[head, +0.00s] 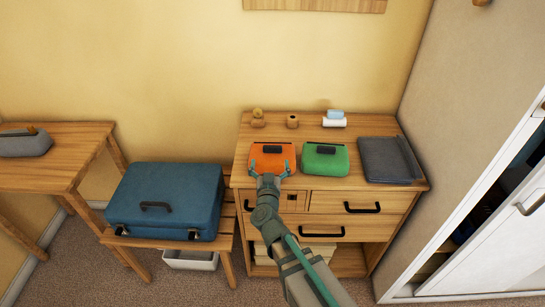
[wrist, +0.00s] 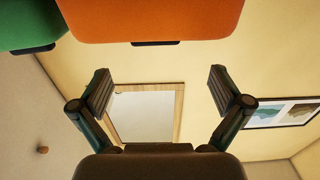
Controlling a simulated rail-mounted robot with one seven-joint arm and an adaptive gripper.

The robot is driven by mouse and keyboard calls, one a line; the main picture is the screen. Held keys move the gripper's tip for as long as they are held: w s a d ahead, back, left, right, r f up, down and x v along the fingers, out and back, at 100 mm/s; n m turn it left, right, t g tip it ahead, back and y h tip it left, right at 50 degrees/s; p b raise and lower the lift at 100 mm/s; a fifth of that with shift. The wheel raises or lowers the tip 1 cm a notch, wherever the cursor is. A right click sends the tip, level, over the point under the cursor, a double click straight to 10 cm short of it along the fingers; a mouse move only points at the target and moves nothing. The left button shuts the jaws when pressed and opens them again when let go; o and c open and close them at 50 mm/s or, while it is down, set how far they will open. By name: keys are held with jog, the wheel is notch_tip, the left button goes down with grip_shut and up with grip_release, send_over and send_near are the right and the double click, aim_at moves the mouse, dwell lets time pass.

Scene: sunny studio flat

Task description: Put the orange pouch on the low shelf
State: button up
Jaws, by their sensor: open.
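The orange pouch (head: 272,155) lies on top of the wooden dresser, with a dark tab on its upper face. It also fills the top of the wrist view (wrist: 150,18). My gripper (head: 271,166) is at the pouch's near edge in the head view, its fingers spread. In the wrist view my gripper (wrist: 160,88) is open with nothing between the fingers, and the pouch lies beyond the fingertips. An open low shelf (head: 345,262) runs below the dresser's drawers. My arm hides part of it.
A green pouch (head: 325,159) lies close to the right of the orange one, and a grey folder (head: 389,160) beyond it. Small items (head: 334,119) stand along the back. A blue suitcase (head: 167,198) rests on a bench at left. Pale items (head: 262,249) occupy the shelf's left part.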

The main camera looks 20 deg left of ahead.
aim_at(272, 149)
jog(key=shift+d+p+x, duration=0.15)
jog(key=shift+p+x, duration=0.15)
jog(key=shift+x, duration=1.4)
jog(key=shift+d+p+x, duration=0.1)
jog(key=shift+p+x, duration=0.2)
jog(key=shift+x, duration=1.35)
jog(key=shift+f, duration=0.2)
jog(key=shift+c, duration=0.3)
jog(key=c, duration=1.5)
